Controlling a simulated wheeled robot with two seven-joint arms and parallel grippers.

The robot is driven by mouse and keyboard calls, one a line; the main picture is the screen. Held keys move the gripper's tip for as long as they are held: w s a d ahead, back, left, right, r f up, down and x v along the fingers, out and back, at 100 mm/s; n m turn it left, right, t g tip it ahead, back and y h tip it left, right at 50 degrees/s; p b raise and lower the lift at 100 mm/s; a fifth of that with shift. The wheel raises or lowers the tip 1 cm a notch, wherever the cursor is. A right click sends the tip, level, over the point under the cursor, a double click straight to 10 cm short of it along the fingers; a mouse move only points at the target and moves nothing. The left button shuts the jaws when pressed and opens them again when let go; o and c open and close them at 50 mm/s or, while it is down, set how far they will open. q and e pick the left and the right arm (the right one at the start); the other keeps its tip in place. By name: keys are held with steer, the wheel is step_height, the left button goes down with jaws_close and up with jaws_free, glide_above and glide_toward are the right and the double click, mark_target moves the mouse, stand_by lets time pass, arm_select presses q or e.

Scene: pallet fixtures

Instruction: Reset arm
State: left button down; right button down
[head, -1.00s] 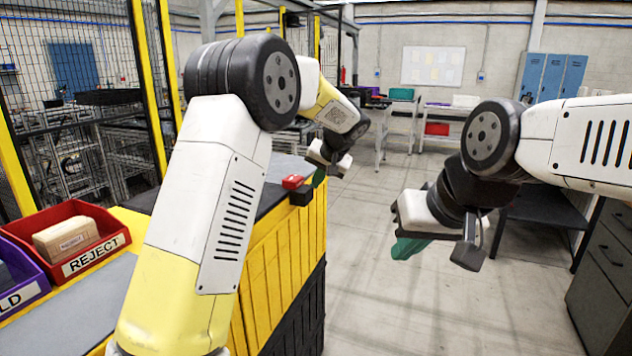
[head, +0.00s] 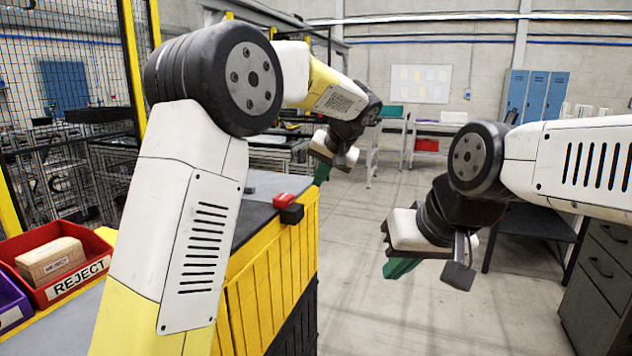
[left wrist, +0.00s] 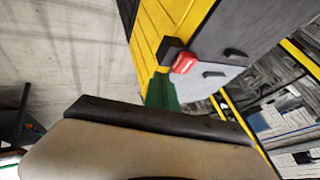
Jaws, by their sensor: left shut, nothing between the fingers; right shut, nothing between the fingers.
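My left gripper (head: 324,168) is out past the far end of the yellow-sided station in the head view, with its green finger part pointing down. In the left wrist view the green finger part (left wrist: 160,92) shows beyond the dark edge of the gripper body, with nothing held. My right gripper (head: 402,266) hangs over open floor at the right, tilted down, also empty. Both grippers are shut. My left arm crosses the left half of the head view and hides part of the station.
A yellow-sided station (head: 268,285) has a red block-like part (head: 284,200) on its corner. A red REJECT bin (head: 88,277) holds a cardboard box (head: 50,262). Mesh fencing (head: 65,60) stands behind. A dark bench (head: 535,222) and grey drawers (head: 600,275) stand right. Middle floor is clear.

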arm_select(q)
steer(key=shift+a, duration=0.1)
steer(key=s+a+r+n+g+h, duration=0.1)
steer(key=s+a+r+h, duration=0.15)
steer(key=s+a, duration=1.2)
steer(key=s+a+f+h, duration=0.1)
steer(key=s+f, duration=0.2)
steer(key=s, duration=0.6)
steer(key=s+a+f+n+h, duration=0.1)
steer(key=s+a+f+h, duration=0.1)
steer(key=s, duration=0.8)
steer(key=shift+s+f+n+t, duration=0.2)
steer(key=shift+f+n+t, duration=0.1)
steer(key=shift+f, duration=0.3)
steer(key=shift+a, duration=0.1)
